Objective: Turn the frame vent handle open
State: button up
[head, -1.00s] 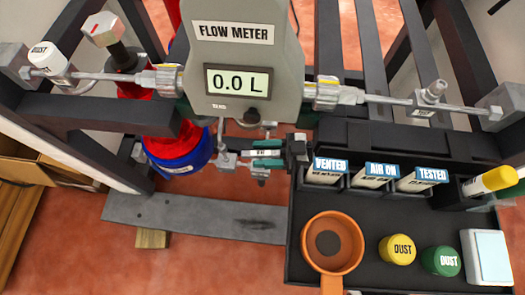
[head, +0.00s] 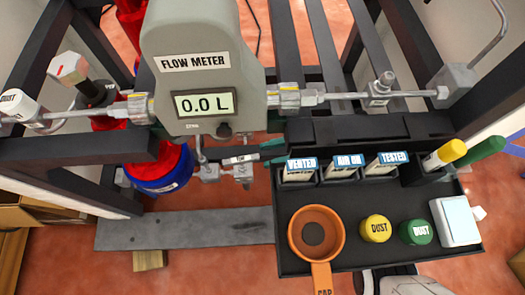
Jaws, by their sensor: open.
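The vent handle (head: 240,159) is a small grey lever with a white label too small to read. It sits on the pipework below the flow meter (head: 194,62) and points right from its valve (head: 207,172). My gripper (head: 269,151) shows as two teal fingers just right of the handle's end. The fingers are apart and nothing shows between them. A small gap seems to lie between them and the handle. The rest of my gripper is hidden behind the black tray.
The black tray (head: 352,262) with VENTED, AIR ON and TESTED tags (head: 344,161) stands close right of my gripper. It carries an orange cup (head: 297,236), a yellow cap (head: 376,228) and a green cap (head: 415,231). A grey beam (head: 185,230) runs below the handle.

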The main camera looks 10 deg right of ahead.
aim_at(244, 158)
notch_tip(244, 158, up, 5)
jog(key=d+h+p, duration=0.3)
jog(key=shift+h, duration=0.4)
jog(key=b+x, duration=0.1)
jog(key=x, duration=0.2)
jog(key=b+x, duration=0.1)
jog(key=x, duration=0.3)
jog(key=b+x, duration=0.1)
jog(key=x, duration=0.2)
jog(key=shift+w+a+f+b, duration=0.2)
jog(key=shift+w+a+b, duration=0.1)
grip_shut()
